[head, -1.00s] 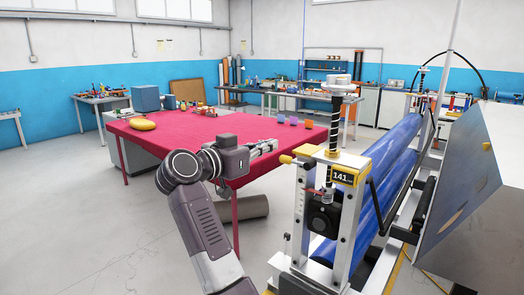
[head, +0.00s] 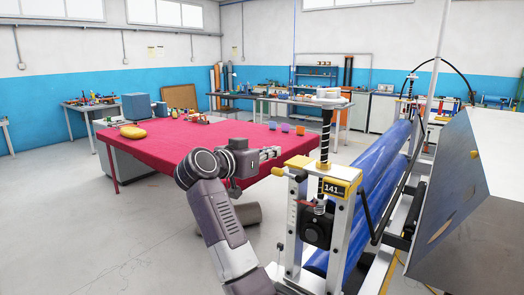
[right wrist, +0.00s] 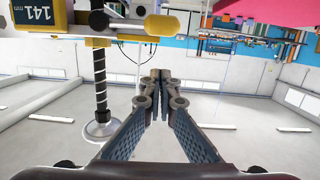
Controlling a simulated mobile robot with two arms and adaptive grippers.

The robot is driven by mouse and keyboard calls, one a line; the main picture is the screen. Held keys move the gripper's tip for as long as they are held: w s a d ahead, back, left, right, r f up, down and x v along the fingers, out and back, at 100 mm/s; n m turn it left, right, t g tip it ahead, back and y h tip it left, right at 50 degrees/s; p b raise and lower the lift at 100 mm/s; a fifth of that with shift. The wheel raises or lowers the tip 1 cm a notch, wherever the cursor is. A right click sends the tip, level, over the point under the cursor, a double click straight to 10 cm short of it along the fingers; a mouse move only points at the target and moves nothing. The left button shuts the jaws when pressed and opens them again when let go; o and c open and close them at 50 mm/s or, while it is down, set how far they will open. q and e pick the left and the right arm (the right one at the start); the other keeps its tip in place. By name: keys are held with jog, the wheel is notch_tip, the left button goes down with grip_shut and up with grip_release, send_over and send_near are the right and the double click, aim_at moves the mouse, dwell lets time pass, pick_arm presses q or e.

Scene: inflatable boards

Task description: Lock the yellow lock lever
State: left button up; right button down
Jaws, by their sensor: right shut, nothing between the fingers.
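The yellow lock lever (head: 280,172) sticks out to the left from the top of the white roller-machine frame, beside the yellow top block (head: 298,162). My right gripper (head: 279,152) is shut and empty. It appears just above and behind the lever in the head view, pointing right. In the wrist view its closed fingertips (right wrist: 161,76) lie below the lever's end in the picture, with a visible gap. My left gripper is out of view.
A black-and-white screw post (head: 325,140) and a "141" display (head: 337,189) are on the machine frame. Blue rollers (head: 372,170) and a slanted metal panel (head: 462,185) lie to the right. A red-covered table (head: 150,152) stands behind my arm. The floor at left is clear.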

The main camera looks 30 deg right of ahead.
aim_at(275, 169)
jog(key=p+x, duration=0.1)
jog(key=x, duration=0.2)
jog(key=shift+f, duration=0.2)
jog(key=shift+s+a+f+p, duration=0.15)
jog(key=shift+a+f, duration=0.15)
jog(key=shift+f, duration=0.2)
jog(key=shift+s+a+f+p, duration=0.15)
jog(key=shift+a+f, duration=0.15)
jog(key=shift+f, duration=0.25)
jog(key=shift+s+a+f, duration=0.1)
jog(key=shift+a+f, duration=0.2)
jog(key=shift+f, duration=0.25)
